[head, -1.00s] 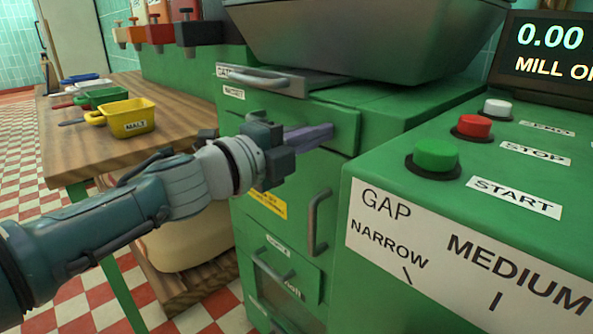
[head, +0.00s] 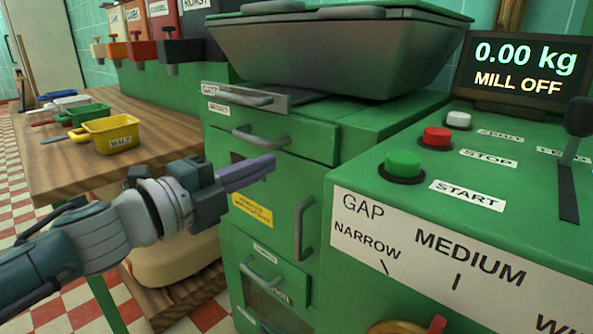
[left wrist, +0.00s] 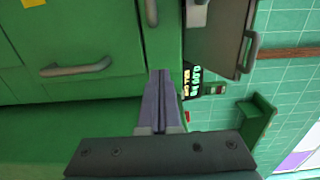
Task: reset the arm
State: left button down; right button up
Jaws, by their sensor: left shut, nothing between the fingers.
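My left gripper (head: 245,174) reaches in from the left in the head view, in front of the green mill cabinet (head: 312,180). Its purple fingers are shut with nothing between them. They stand in front of the cabinet below the upper drawer handle (head: 262,141), apart from it as far as I can tell. In the left wrist view the shut fingers (left wrist: 160,100) point toward the cabinet and the display. My right gripper is in neither view.
A wooden bench at the left holds a yellow malt scoop (head: 108,134) and other scoops. A dark hopper (head: 335,50) sits on the cabinet. The control panel at right has a green START button (head: 403,164), a red button (head: 437,136) and a display (head: 518,68) reading MILL OFF.

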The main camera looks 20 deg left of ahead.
pick_arm(q)
jog(key=s+a+r+n+g+y+p, duration=0.2)
jog(key=s+a+r+n+y+p, duration=0.4)
jog(key=s+r+n+y+p, duration=0.55)
jog(key=s+d+r+n+g+h+p, duration=0.25)
jog(key=s+g+p, duration=0.2)
jog(key=s, duration=0.25)
jog(key=s+d+r+n+g+h+p, duration=0.1)
jog(key=s+d+n+g+p, duration=0.25)
jog(key=s+p, duration=0.2)
jog(key=s+d+r+n+g+h+p, duration=0.1)
jog(key=s+d+r+n+g+p, duration=0.2)
jog(key=s, duration=0.4)
notch_tip(320, 180, up, 34)
jog(key=a+p, duration=0.1)
jog(key=p, duration=3.5)
jog(key=shift+a+p, duration=0.3)
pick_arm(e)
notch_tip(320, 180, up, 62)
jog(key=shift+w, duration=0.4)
pick_arm(q)
jog(key=shift+f, duration=0.1)
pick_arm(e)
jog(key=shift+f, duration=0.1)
